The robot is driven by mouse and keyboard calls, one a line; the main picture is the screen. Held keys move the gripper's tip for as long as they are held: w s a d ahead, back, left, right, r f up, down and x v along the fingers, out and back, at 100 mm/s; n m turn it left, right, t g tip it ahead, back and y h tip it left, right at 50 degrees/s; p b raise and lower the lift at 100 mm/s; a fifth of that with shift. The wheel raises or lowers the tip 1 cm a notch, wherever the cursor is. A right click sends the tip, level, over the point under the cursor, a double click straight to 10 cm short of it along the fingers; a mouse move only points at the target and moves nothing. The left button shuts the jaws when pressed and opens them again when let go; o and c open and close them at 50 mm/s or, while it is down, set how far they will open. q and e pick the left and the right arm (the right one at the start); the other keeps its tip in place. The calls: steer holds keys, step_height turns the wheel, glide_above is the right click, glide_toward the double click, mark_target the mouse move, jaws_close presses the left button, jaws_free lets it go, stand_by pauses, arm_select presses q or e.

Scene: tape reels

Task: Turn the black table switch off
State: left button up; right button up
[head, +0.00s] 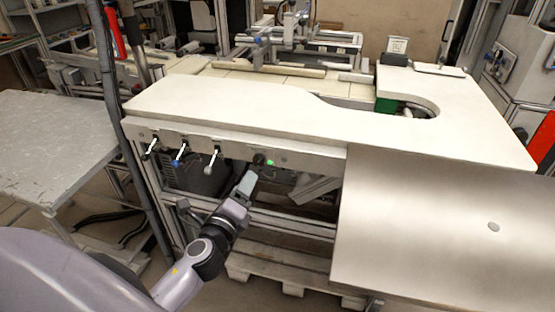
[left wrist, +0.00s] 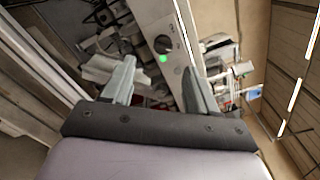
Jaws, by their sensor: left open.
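The black table switch (head: 259,159) is a small round dark knob on the front panel of the white table (head: 230,108). A green light (head: 270,162) glows just beside it. In the left wrist view the switch (left wrist: 163,44) and the lit green light (left wrist: 163,59) show between and beyond the fingers. My left gripper (head: 255,171) is just below and in front of the switch in the head view. Its two fingers (left wrist: 158,68) are apart with nothing held between them. I cannot tell whether a fingertip touches the switch. My right gripper is not in view.
Black (head: 150,149), blue (head: 181,155) and white (head: 214,159) handles stick out of the panel left of the switch. A pale sheet (head: 430,230) covers the table's right front. A wooden pallet (head: 280,268) lies below. A grey table (head: 50,140) stands at left.

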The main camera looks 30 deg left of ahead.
mark_target(256, 163)
arm_select(q)
steer(key=shift+x, duration=3.8)
steer(key=shift+d+r, duration=0.1)
steer(key=shift+r, duration=0.1)
steer(key=c, duration=1)
